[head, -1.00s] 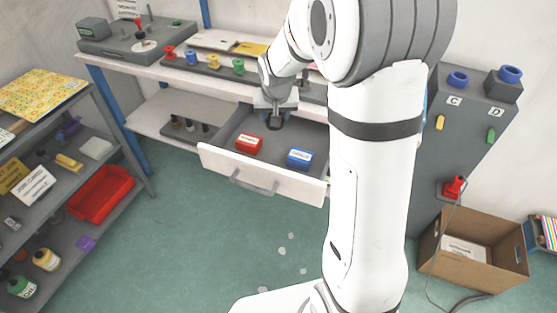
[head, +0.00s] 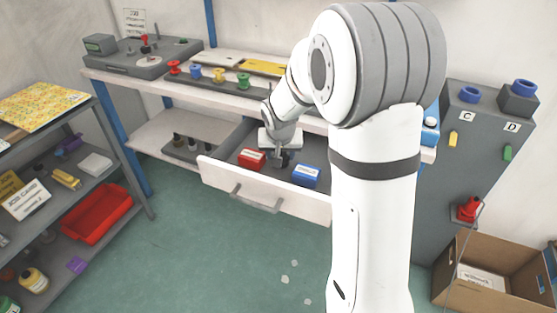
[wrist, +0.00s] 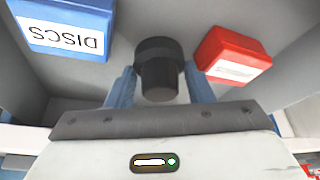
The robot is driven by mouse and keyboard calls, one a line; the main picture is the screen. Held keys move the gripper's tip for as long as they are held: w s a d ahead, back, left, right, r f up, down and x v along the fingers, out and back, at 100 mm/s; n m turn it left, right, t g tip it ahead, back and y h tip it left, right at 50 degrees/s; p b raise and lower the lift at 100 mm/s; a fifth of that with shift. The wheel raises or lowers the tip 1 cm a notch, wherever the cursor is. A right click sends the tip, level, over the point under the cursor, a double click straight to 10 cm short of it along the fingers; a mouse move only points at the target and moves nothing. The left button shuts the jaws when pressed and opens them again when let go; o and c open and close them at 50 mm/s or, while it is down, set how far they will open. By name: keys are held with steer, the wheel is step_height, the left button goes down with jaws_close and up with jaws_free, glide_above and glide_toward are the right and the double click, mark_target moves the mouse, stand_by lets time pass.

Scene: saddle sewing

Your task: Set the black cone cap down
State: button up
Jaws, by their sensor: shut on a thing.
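The black cone cap (wrist: 158,68) is between the two blue fingers of my gripper (wrist: 160,88) in the wrist view. In the head view my gripper (head: 281,160) is down in the open drawer (head: 225,180), between a red box (head: 251,159) and a blue box (head: 306,176). Whether the cap touches the drawer floor cannot be told.
The blue box labelled DISCS (wrist: 65,25) and the red box (wrist: 233,55) flank my gripper closely. The bench top (head: 160,85) above holds a rack of coloured spools (head: 219,78). A shelf (head: 110,190) stands left, a cardboard box (head: 490,275) right.

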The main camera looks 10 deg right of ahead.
steer(key=shift+f, duration=0.95)
steer(key=shift+f, duration=0.15)
steer(key=o, duration=0.7)
steer(key=shift+r, duration=0.2)
steer(key=shift+p+v, duration=0.8)
steer(key=shift+v, duration=5.15)
